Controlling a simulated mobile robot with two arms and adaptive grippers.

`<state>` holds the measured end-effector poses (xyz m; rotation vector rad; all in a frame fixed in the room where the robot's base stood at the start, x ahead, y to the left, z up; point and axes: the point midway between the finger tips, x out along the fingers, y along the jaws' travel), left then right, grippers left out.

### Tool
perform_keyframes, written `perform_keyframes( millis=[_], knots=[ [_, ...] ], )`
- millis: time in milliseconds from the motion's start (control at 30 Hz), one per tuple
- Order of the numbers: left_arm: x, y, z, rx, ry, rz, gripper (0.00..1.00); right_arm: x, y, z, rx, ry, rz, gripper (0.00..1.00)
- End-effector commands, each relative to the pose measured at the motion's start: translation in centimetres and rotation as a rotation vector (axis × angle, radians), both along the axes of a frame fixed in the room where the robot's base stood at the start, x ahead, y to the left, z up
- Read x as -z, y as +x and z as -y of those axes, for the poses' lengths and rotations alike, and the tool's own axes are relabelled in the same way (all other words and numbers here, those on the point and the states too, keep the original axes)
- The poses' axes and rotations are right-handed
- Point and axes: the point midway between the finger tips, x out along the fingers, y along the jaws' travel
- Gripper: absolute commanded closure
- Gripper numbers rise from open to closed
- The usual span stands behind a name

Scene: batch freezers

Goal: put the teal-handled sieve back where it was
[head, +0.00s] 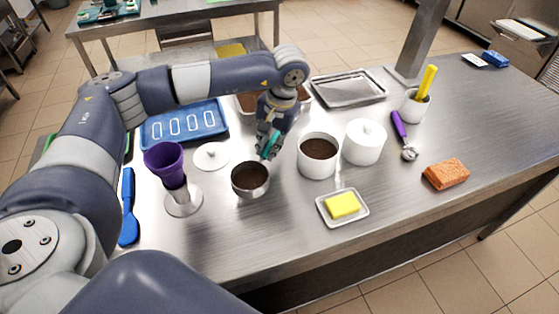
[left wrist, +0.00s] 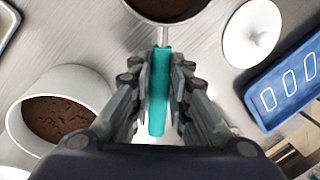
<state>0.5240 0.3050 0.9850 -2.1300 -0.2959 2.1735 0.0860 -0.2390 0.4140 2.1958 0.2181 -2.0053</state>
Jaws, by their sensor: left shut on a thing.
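The teal-handled sieve (head: 250,190) is a round metal vessel at the middle of the steel table, with dark brown stuff showing inside its rim. Its teal handle (left wrist: 159,95) runs up between the fingers of my left gripper (head: 268,143). My left gripper (left wrist: 159,85) is shut on that handle, and the metal rim (left wrist: 165,22) shows just past the fingertips. I cannot tell whether the sieve touches the table or rests on something. My right gripper is not in view.
A white pot of brown stuff (head: 318,168) and a white lidded jar (head: 363,148) stand close right. A purple cup on a stand (head: 165,160), a white lid (head: 211,155) and a blue tray (head: 150,133) are left. A yellow block on a dish (head: 342,206) lies in front.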

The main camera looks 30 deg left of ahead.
Motion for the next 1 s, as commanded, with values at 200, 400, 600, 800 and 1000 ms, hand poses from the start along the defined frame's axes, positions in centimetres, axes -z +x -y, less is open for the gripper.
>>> perform_keyframes(
  millis=[200,400,600,800,1000],
  knots=[
    [0.1,-1.6,3.8,0.001,0.000,0.001,1.00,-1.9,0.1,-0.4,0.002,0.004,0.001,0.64],
    [0.9,-1.9,4.4,-0.003,0.001,-0.003,1.00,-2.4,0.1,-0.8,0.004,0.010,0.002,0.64],
    [3.5,-2.0,4.4,-0.003,0.002,-0.003,1.00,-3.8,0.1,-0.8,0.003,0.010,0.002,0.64],
    [4.0,-1.9,4.4,-0.002,0.000,0.001,1.00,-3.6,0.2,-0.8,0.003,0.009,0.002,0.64],
    [4.1,-1.9,4.4,-0.002,0.001,0.000,0.70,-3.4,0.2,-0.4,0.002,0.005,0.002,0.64]
  ],
)
